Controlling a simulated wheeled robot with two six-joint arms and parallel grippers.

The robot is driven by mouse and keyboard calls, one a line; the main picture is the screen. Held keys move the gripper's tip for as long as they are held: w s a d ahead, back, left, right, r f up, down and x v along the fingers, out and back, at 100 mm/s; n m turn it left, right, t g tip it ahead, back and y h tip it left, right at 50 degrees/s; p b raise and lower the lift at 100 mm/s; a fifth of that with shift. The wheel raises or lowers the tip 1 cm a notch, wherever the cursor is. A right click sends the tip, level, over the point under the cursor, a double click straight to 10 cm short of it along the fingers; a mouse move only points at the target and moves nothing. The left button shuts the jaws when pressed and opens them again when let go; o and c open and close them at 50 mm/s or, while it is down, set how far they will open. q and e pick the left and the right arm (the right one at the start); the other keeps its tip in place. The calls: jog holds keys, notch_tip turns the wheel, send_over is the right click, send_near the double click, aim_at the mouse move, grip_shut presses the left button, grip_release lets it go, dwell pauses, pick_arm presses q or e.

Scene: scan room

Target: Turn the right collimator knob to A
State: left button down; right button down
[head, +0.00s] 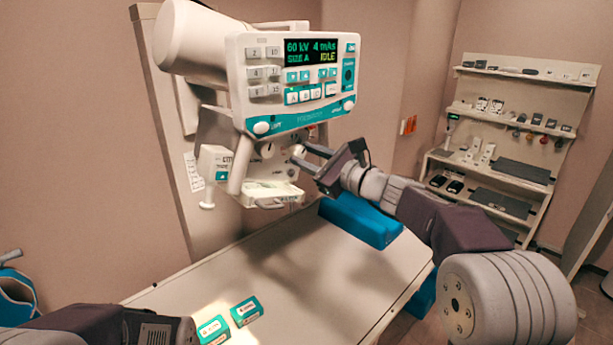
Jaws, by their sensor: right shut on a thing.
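The x-ray tube head with its control panel (297,80) hangs above the table; its screen reads 60 kV, 4 mAs, SIZE A, IDLE. Below the panel is the collimator (268,172). The left collimator knob (267,150) shows clear. The right collimator knob (297,151) is at the tips of my right gripper (304,157), which reaches in from the right and is shut on it. The fingers partly cover this knob, and its pointer and letters are too small to read. Only a part of my left arm shows at the bottom left; its gripper is out of view.
The white table (290,275) below carries a blue block (362,221) under my right arm and two small teal-and-white boxes (246,311) at the front. A handheld white device (213,167) hangs left of the collimator. Shelves (510,130) stand at the back right.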

jog(key=n+b, duration=0.1)
jog(key=b, duration=0.1)
jog(key=n+b, duration=0.4)
jog(key=shift+f, duration=0.3)
jog(key=shift+r+n+b, duration=0.15)
jog(key=shift+n+b, duration=0.75)
jog(key=shift+n, duration=0.25)
jog(key=shift+r+n+b, duration=0.15)
jog(key=shift+n+b, duration=0.75)
jog(key=shift+n, duration=0.25)
jog(key=c, duration=1)
grip_release()
